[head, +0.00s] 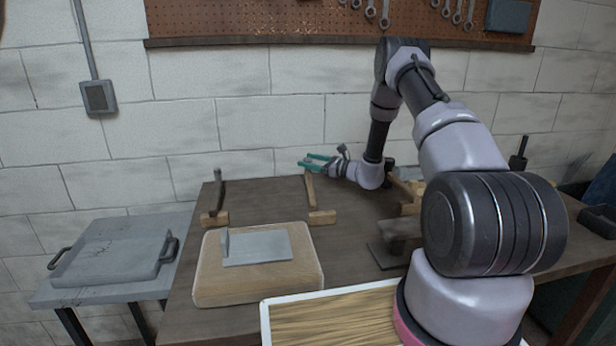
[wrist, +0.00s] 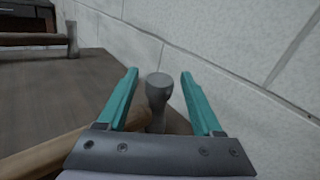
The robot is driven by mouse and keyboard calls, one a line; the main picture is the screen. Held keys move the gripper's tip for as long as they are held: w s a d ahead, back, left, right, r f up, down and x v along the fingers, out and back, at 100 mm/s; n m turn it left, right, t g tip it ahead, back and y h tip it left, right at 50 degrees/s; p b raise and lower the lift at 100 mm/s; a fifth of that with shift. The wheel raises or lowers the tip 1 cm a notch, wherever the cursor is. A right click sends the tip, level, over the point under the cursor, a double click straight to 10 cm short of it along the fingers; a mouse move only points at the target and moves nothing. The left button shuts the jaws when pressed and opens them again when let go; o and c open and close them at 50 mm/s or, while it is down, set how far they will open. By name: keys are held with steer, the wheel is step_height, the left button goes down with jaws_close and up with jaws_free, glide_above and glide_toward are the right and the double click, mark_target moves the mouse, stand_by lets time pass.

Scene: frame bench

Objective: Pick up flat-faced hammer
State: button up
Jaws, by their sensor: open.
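A hammer with a grey metal head (wrist: 158,88) and a round, flat-looking face shows between my fingers in the wrist view. A light wooden handle (wrist: 40,150) runs to the lower left, partly hidden by my gripper. In the head view a wooden handle (head: 310,190) lies below my gripper, towards the wall; the head there is hidden or too small to tell. My gripper (head: 304,163) has teal fingers and is open. In the wrist view the fingers (wrist: 159,76) stand on either side of the head, with gaps visible; nothing is gripped.
A second hammer (head: 217,193) lies to the left on the bench, also in the wrist view (wrist: 72,40). Wooden rests (head: 322,217) hold handles. The white block wall (wrist: 240,60) is close behind and right of my gripper. A board with a metal plate (head: 257,248) lies nearer.

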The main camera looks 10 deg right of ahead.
steer(key=shift+w+a, duration=0.25)
steer(key=shift+w, duration=0.05)
jaws_close()
steer(key=shift+r, duration=0.1)
stand_by(1.1)
